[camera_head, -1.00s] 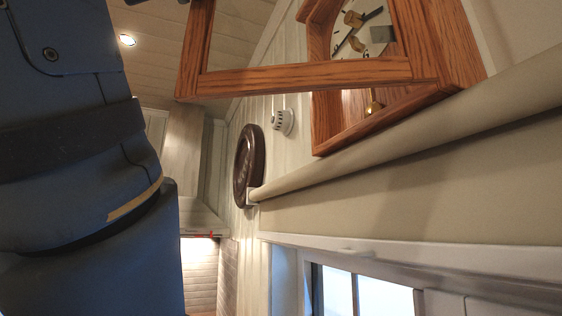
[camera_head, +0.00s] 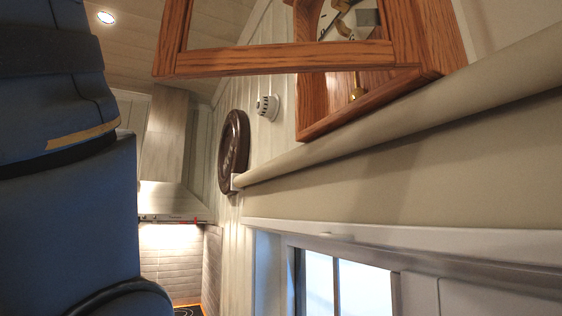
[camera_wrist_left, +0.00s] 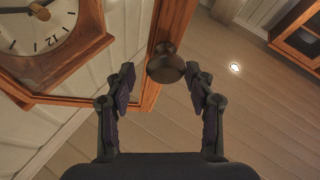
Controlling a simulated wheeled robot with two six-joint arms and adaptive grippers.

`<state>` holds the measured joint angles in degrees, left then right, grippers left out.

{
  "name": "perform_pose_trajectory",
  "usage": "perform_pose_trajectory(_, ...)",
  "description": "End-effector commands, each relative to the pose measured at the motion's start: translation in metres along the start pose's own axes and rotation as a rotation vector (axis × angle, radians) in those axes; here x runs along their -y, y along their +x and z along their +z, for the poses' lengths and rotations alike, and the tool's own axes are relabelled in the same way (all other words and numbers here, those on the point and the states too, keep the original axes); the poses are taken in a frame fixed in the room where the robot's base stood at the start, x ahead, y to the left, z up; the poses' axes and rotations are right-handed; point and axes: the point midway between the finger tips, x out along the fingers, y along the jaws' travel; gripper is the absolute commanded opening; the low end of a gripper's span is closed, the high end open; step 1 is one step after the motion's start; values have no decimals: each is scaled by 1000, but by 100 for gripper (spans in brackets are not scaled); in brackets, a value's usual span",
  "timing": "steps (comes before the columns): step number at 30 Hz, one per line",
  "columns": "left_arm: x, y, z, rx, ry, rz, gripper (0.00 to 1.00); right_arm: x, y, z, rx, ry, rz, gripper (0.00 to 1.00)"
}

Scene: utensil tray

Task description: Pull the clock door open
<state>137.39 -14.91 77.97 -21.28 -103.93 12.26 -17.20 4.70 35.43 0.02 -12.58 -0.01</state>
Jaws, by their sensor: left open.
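The wooden clock case (camera_head: 350,108) hangs on the wall at the upper right of the head view. Its framed door (camera_head: 270,59) stands open, swung out to the left of the case. In the left wrist view the door's upright (camera_wrist_left: 168,25) carries a dark round knob (camera_wrist_left: 166,66), and the clock dial (camera_wrist_left: 32,25) shows at upper left. My left gripper (camera_wrist_left: 160,74) is open, with a finger on each side of the knob and visible gaps to it. In the head view only my left arm shows; its gripper is out of frame. My right gripper is not in view.
A long beige roll (camera_head: 400,110) runs along the wall below the clock, above a window (camera_head: 345,285). A dark round plaque (camera_head: 233,150) and a small white device (camera_head: 267,107) are on the wall. A range hood (camera_head: 165,170) stands further back.

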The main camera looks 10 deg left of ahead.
Motion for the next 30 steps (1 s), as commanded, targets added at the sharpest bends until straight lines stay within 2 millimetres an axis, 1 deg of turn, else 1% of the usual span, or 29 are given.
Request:
perform_pose_trajectory(1,-1,3,-10,0,0,-3,54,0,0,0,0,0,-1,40)
perform_pose_trajectory(6,-8,15,-40,-1,1,-3,54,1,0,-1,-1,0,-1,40)
perform_pose_trajectory(12,-14,24,-62,-2,1,-2,54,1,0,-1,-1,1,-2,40)
perform_pose_trajectory(18,-16,28,-71,-1,-2,-1,54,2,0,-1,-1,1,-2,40)
perform_pose_trajectory(27,-17,29,-72,-1,-2,0,54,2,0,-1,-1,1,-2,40)
perform_pose_trajectory(30,-16,29,-76,-4,1,-1,41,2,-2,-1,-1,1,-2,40)
